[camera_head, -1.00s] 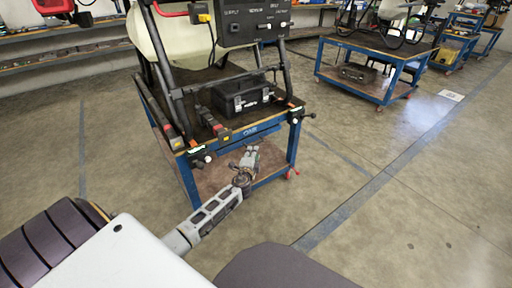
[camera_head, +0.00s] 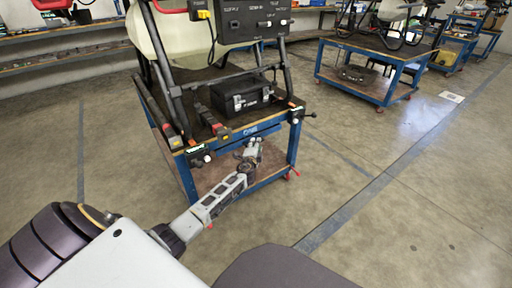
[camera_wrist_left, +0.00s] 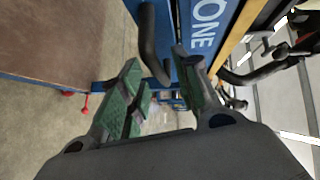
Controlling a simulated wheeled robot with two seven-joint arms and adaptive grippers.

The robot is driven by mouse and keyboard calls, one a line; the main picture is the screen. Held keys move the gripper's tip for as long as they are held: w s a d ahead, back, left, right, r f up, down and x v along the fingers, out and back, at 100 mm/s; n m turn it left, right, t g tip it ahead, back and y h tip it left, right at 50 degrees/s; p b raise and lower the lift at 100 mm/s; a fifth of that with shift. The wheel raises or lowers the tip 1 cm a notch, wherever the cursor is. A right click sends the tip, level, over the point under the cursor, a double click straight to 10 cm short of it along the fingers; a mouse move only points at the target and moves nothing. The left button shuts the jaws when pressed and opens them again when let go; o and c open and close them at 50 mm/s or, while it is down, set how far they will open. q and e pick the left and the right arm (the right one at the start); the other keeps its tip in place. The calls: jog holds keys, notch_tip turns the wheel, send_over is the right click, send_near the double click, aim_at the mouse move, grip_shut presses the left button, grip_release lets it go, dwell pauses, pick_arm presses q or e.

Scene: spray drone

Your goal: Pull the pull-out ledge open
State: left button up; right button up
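The pull-out ledge is hard to tell apart from the blue cart (camera_head: 188,182); its likely front is the blue lettered panel (camera_head: 272,131) under the wooden top. That panel fills the upper part of the left wrist view (camera_wrist_left: 184,16). A black curved handle (camera_wrist_left: 150,42) stands out beside it. My left gripper (camera_head: 253,149) is just in front of and below the panel. In the wrist view its green-padded fingers (camera_wrist_left: 160,84) are open, and the handle's end appears between them. Contact cannot be told. My right gripper is not in view.
A black case (camera_head: 240,98), a control box (camera_head: 254,22) and a black frame stand on the cart. The cart has a brown lower shelf (camera_head: 213,176) and red casters. Another blue cart (camera_head: 330,73) stands back right. The floor at right is clear.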

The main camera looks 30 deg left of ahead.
pick_arm(q)
jog(key=shift+w+a, duration=0.1)
jog(key=shift+w, duration=0.15)
jog(key=shift+c, duration=0.4)
grip_shut()
